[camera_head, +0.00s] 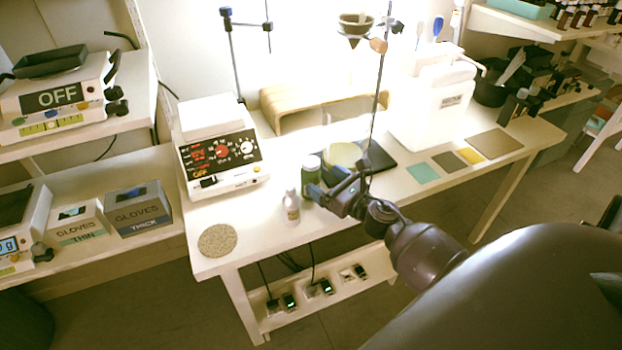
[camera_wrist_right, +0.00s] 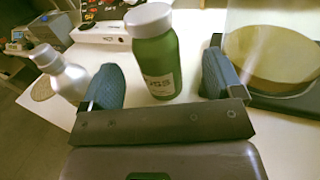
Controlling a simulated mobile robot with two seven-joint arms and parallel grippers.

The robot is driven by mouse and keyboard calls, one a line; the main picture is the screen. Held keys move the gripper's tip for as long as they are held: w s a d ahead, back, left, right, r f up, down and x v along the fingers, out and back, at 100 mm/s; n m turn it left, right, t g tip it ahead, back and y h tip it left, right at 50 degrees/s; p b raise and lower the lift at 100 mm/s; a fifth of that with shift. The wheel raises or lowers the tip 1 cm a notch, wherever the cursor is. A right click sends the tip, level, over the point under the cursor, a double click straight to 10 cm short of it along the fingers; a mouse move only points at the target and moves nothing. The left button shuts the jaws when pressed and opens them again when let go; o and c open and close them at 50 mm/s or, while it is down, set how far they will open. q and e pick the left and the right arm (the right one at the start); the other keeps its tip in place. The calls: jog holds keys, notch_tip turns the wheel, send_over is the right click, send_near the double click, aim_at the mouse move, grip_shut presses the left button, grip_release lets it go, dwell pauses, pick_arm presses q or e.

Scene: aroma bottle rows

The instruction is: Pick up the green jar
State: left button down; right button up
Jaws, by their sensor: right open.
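The green jar (camera_head: 311,178) with a white lid stands upright on the white table in the head view, partly hidden by my right gripper (camera_head: 337,195). In the right wrist view the green jar (camera_wrist_right: 155,55) shows a pale label and stands between the two spread fingers of my right gripper (camera_wrist_right: 165,85), a little beyond the fingertips or between them; I cannot tell exactly. The fingers are open and hold nothing. My left gripper is not in view.
A small silvery bottle (camera_head: 291,207) stands just left of the jar, close to one finger in the wrist view (camera_wrist_right: 62,75). A pale yellow round dish (camera_head: 342,154) is behind right. A hotplate device (camera_head: 220,158) and cork disc (camera_head: 217,240) are at left.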

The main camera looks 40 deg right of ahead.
aim_at(318, 179)
jog(key=shift+w+a+f, duration=0.1)
jog(key=shift+w+a, duration=0.1)
jog(key=shift+w, duration=0.55)
jog(key=shift+w+a+f, duration=0.1)
jog(key=shift+w+a, duration=0.05)
jog(key=shift+w, duration=0.65)
jog(key=shift+w+a+f, duration=0.1)
jog(key=shift+w+a, duration=0.1)
jog(key=shift+w, duration=0.55)
jog(key=shift+r, duration=0.1)
jog(key=c, duration=1.1)
